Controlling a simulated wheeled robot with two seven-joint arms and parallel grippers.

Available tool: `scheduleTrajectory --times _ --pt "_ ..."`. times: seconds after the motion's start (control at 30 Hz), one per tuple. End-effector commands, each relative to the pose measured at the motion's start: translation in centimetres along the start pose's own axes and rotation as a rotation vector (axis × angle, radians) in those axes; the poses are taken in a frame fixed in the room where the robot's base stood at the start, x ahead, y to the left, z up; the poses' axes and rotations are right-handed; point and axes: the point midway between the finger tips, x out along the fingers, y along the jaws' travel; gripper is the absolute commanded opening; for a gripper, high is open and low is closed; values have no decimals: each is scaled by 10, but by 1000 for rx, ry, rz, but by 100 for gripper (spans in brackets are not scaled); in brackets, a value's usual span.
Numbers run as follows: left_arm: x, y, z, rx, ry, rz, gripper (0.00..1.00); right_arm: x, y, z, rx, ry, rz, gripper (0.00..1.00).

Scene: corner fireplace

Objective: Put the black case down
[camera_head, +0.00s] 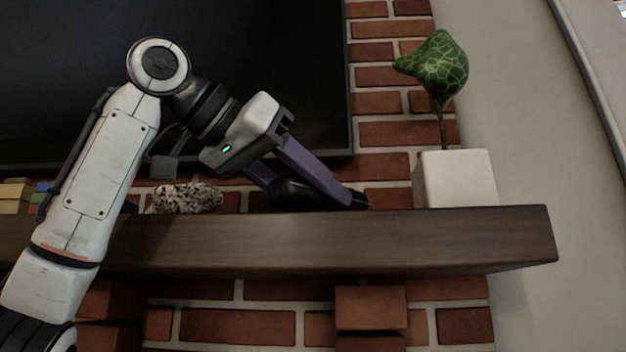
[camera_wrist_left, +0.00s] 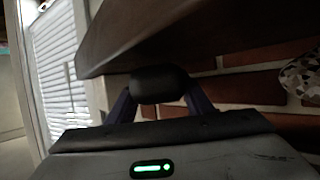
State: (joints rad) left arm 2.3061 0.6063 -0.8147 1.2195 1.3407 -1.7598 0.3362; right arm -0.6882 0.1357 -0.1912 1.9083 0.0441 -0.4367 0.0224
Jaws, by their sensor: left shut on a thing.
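The black case (camera_head: 297,194) is a smooth, rounded dark object at the top of the wooden mantel shelf (camera_head: 400,238). My left gripper (camera_head: 312,190), with purple fingers, reaches down to it from the upper left and is shut on it. In the left wrist view the case (camera_wrist_left: 160,84) sits between the two fingers, close to the dark wood (camera_wrist_left: 150,35). Its underside is hidden, so I cannot tell whether it touches the shelf. My right gripper is not in view.
A white square planter (camera_head: 456,178) with a green patterned plant (camera_head: 436,68) stands on the shelf to the right. A speckled object (camera_head: 187,198) lies left of the case. A large black screen (camera_head: 270,50) hangs behind. Colourful boxes (camera_head: 15,195) are at far left.

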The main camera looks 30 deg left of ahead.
Motion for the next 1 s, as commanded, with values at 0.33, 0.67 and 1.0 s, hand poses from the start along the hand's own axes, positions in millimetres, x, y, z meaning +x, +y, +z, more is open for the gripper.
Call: scheduleTrajectory --times 0.33,0.67,1.0 --pt "1 0 2 0 1 0 20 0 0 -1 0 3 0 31" --pt "3 0 6 0 0 0 20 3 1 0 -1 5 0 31" --pt "5 0 12 0 0 0 20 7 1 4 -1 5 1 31"
